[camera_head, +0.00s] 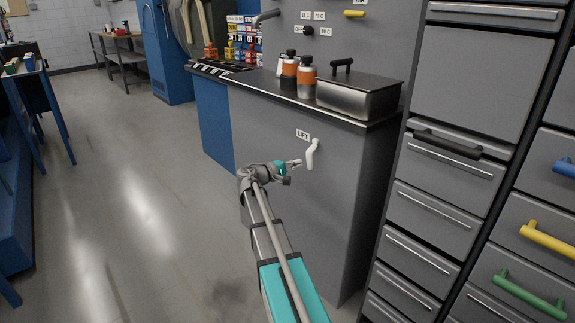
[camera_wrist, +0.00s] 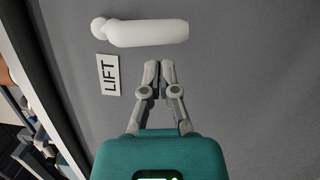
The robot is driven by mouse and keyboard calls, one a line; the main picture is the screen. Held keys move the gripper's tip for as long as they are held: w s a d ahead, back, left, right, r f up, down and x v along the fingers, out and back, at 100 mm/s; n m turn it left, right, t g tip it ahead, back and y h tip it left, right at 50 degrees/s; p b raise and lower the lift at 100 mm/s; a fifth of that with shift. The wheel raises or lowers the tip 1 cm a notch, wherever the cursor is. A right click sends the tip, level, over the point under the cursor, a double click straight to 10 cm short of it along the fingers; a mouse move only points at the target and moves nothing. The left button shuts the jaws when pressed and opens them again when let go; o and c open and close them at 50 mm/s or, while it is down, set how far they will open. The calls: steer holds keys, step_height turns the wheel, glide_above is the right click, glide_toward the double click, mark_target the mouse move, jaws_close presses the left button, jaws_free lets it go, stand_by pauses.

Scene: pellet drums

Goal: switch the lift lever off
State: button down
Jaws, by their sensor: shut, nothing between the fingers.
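The lift lever (camera_head: 311,154) is a white handle on the grey front panel of the counter, just below and to the right of a white LIFT label (camera_head: 303,134). In the head view it hangs down from its pivot. In the wrist view the lever (camera_wrist: 150,32) lies across the top, its round pivot at the left, with the LIFT label (camera_wrist: 108,75) beside it. My gripper (camera_head: 299,162) is close to the lever, to its left in the head view. In the wrist view the shut, empty fingertips (camera_wrist: 159,66) point at the lever with a small gap showing.
A metal box with a black handle (camera_head: 357,96) and orange-labelled bottles (camera_head: 306,78) stand on the counter above. A drawer cabinet (camera_head: 437,212) with protruding handles stands to the right. The floor (camera_head: 130,220) to the left is open.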

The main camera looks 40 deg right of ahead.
steer(key=shift+s+d, duration=0.3)
steer(key=shift+s, duration=0.1)
steer(key=shift+s+d, duration=0.2)
stand_by(0.3)
